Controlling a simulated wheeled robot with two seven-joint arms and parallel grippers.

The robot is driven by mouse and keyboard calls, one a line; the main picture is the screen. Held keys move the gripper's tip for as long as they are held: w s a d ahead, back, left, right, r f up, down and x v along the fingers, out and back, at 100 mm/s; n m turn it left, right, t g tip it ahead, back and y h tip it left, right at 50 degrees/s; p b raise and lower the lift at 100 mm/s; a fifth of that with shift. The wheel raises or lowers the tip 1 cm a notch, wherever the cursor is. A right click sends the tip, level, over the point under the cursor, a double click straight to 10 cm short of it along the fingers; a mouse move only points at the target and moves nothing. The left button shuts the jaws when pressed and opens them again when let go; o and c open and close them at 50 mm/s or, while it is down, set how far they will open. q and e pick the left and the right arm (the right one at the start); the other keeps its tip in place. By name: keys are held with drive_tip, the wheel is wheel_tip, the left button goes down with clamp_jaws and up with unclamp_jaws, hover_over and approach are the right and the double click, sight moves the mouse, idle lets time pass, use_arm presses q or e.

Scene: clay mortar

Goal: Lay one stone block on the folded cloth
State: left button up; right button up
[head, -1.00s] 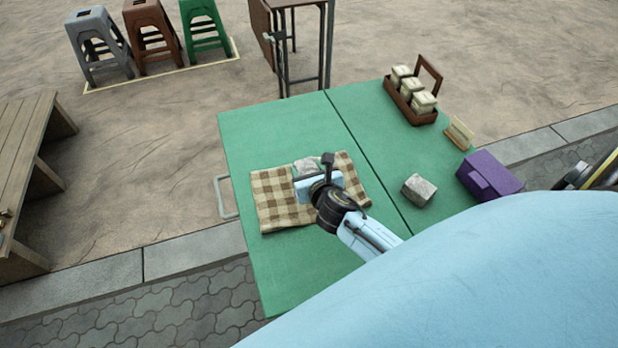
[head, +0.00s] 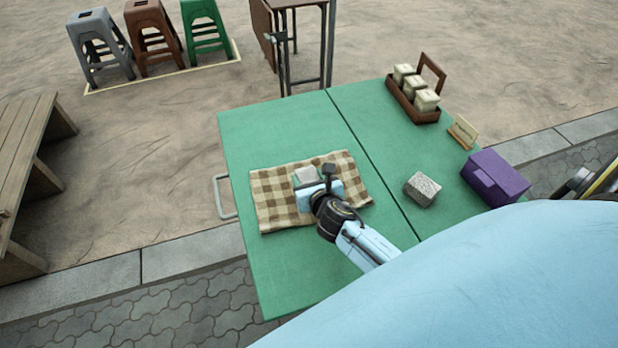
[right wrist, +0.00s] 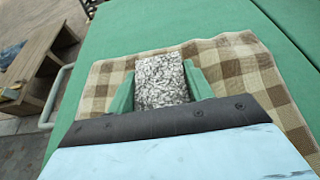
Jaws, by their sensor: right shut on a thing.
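The folded cloth (head: 272,205), brown and cream checked, lies flat on the left half of the green table. My right gripper (head: 318,180) is over the middle of the cloth and shut on a grey speckled stone block (head: 306,174). In the right wrist view the block (right wrist: 161,80) sits between the two green fingers, with the cloth (right wrist: 240,62) behind and around it. I cannot tell whether the block touches the cloth. A second stone block (head: 422,189) lies on the table to the right of the cloth. My left gripper is not in view.
The green table (head: 285,275) has free room in front of and behind the cloth. A purple box (head: 494,179), a small wooden stand (head: 463,132) and a brown caddy with jars (head: 414,106) stand on its right half. A wooden bench (head: 22,150) is at the left.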

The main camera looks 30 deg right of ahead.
sight(307, 175)
drive_tip(key=o, duration=1.3)
drive_tip(key=shift+f, duration=0.25)
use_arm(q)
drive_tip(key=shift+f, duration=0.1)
use_arm(e)
drive_tip(key=shift+r, duration=0.1)
drive_tip(key=shift+r, duration=0.2)
drive_tip(key=p+v, duration=0.1)
drive_tip(key=v, duration=0.1)
drive_tip(key=p+v, duration=0.1)
drive_tip(key=v, duration=0.1)
drive_tip(key=shift+w+r, duration=0.15)
drive_tip(key=shift+r, duration=0.25)
drive_tip(key=p+v, duration=0.1)
drive_tip(key=v, duration=0.6)
drive_tip(key=shift+s+a+r+p, duration=0.1)
drive_tip(key=shift+s+p, duration=0.2)
drive_tip(key=shift+s+a+r, duration=0.1)
drive_tip(key=shift+s+r, duration=0.05)
drive_tip(key=shift+s, duration=0.15)
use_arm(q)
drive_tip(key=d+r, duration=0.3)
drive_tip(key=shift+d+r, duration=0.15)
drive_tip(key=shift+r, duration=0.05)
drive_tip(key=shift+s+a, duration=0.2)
